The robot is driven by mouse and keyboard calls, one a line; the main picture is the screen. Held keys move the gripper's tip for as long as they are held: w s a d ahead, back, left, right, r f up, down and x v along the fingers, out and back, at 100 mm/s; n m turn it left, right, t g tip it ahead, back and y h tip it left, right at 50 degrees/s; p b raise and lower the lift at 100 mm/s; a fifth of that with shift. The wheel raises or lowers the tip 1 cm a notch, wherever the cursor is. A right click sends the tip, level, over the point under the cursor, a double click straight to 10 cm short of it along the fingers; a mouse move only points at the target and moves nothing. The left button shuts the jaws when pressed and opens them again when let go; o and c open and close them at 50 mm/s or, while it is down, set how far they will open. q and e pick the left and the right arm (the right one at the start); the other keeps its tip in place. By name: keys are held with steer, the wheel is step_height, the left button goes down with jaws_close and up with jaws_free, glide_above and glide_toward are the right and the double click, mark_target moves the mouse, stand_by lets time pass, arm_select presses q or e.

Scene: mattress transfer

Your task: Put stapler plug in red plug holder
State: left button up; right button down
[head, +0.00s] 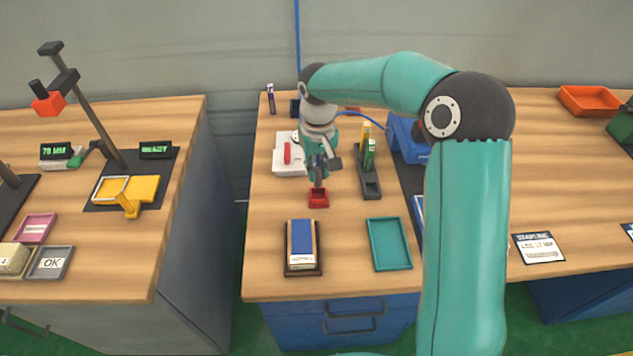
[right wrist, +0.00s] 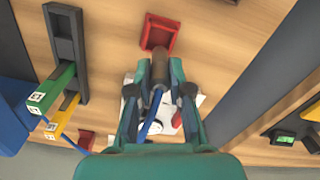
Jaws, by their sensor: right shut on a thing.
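The red plug holder (head: 318,199) is a small open square block on the middle desk; it also shows in the right wrist view (right wrist: 155,24). My right gripper (head: 318,176) is just above and behind it, pointing down. In the right wrist view it (right wrist: 160,68) is shut on the stapler plug (right wrist: 158,70), a dark cylinder with a blue cable (right wrist: 152,118). The plug's tip overlaps the holder's near edge in that view; I cannot tell whether it touches or enters it. The blue stapler (head: 408,140) stands behind my right arm. My left gripper is not in view.
A dark rack (head: 369,182) with a green and a yellow tool stands right of the holder. A white block with a red part (head: 288,162) is behind left. A blue-topped pad (head: 302,240) and a teal tray (head: 388,268) lie in front.

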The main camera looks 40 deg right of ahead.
mark_target(318, 182)
steer(key=shift+f, duration=2.25)
steer(key=c, duration=1.1)
jaws_free()
step_height(318, 182, up, 12)
steer(key=shift+r, duration=0.1)
steer(key=shift+s, duration=0.1)
